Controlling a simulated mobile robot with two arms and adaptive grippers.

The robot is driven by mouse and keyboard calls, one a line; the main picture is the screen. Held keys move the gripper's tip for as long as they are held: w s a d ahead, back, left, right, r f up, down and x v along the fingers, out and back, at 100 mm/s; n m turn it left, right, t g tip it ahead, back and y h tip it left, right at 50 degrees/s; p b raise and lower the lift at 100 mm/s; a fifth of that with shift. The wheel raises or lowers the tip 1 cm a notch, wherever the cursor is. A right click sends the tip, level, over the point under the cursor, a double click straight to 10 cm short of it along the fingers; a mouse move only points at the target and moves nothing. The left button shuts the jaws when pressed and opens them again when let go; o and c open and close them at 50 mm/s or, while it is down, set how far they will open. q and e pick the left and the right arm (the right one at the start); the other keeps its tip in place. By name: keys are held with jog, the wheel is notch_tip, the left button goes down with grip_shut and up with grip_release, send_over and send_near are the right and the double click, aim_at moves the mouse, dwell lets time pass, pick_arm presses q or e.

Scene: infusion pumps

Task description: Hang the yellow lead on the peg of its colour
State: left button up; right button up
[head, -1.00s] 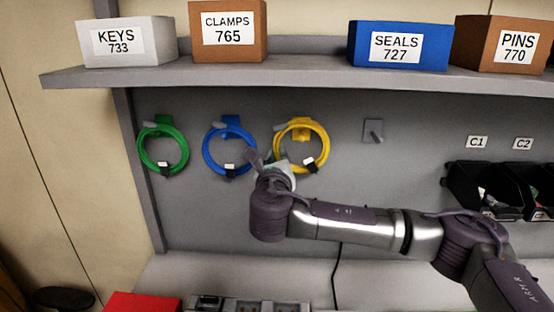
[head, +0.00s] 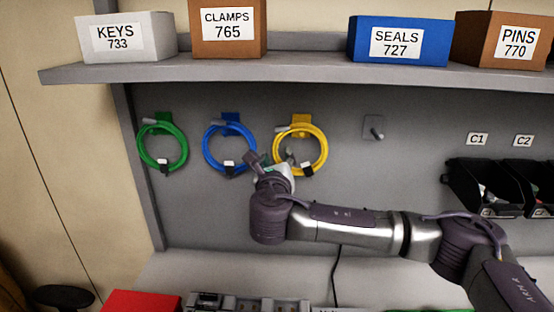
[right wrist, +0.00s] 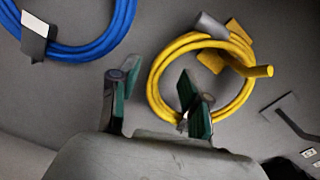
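The yellow lead (head: 325,150) is a coil with a dark tie and white tag at its lower part. It hangs against the back panel at the yellow peg (head: 301,122). In the right wrist view the yellow lead (right wrist: 157,83) rings the base of the yellow peg (right wrist: 258,71), whose tip sticks out toward me. My right gripper (head: 266,165) is at the coil's lower left. In the right wrist view its fingers (right wrist: 158,98) are apart with nothing gripped between them; the right finger overlaps the coil's lower part. My left gripper is not in view.
A blue lead (head: 207,150) and a green lead (head: 142,152) hang to the left on pegs of their colours. A bare grey peg (head: 374,130) is to the right. A shelf (head: 300,76) with boxes runs above; dark bins (head: 480,195) stand at right.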

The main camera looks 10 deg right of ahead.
jog(key=v, duration=1.2)
jog(key=shift+s, duration=0.1)
